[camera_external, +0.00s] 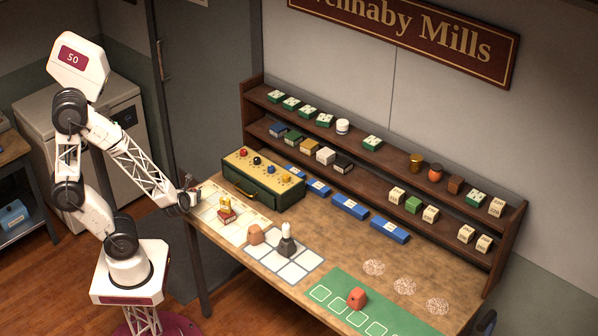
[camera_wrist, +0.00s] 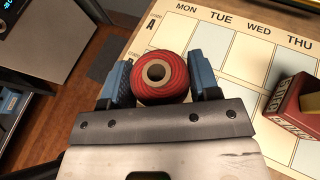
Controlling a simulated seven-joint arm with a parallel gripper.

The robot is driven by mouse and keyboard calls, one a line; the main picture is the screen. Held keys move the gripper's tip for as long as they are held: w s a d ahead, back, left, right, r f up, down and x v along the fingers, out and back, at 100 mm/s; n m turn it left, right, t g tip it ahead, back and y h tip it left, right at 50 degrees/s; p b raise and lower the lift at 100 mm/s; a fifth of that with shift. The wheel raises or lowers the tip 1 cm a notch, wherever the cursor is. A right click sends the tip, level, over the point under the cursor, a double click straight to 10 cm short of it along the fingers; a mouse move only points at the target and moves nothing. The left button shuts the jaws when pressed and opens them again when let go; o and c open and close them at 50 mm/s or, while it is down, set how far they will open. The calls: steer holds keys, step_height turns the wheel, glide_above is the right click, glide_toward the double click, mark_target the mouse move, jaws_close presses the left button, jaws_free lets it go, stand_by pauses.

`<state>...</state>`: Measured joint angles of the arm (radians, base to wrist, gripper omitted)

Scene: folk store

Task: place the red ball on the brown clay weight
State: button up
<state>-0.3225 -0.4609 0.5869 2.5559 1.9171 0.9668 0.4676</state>
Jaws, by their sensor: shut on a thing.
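My gripper (camera_wrist: 160,80) is shut on a red ball (camera_wrist: 163,95), which looks like wound yarn with a pale hollow core. The ball sits between the two blue fingers, above the left edge of the calendar sheet. In the external view my gripper (camera_external: 187,200) is at the table's left end, and the ball is too small to make out there. A brown clay weight (camera_external: 256,235), a rounded lump, stands on the table to the right of my gripper, apart from it. An orange-red clay lump (camera_external: 357,298) stands on the green mat (camera_external: 390,318).
A red block with a yellow top (camera_external: 227,214) stands on the calendar sheet (camera_external: 208,212); its red part shows in the wrist view (camera_wrist: 300,105). A dark grey weight with a white top (camera_external: 287,242) stands beside the brown one. A green drawer box (camera_external: 262,190) and shelves line the back.

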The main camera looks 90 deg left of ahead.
steer(key=w+d+r+m+t+h, duration=0.2)
steer(key=w+d, duration=0.4)
steer(key=d, duration=0.4)
steer(key=w+d+r+m+t+h, duration=0.3)
steer(key=w+d+r+m+t, duration=0.2)
steer(key=d, duration=0.6)
steer(key=shift+w+d+m+t, duration=0.2)
steer(key=shift+w+m+t, duration=0.2)
steer(key=shift+w+m, duration=0.2)
glide_above(254, 228)
steer(key=shift+w+f, duration=0.15)
steer(key=shift+f, duration=0.65)
steer(key=shift+f, duration=1.75)
steer(key=shift+f, duration=0.1)
steer(key=o, duration=0.9)
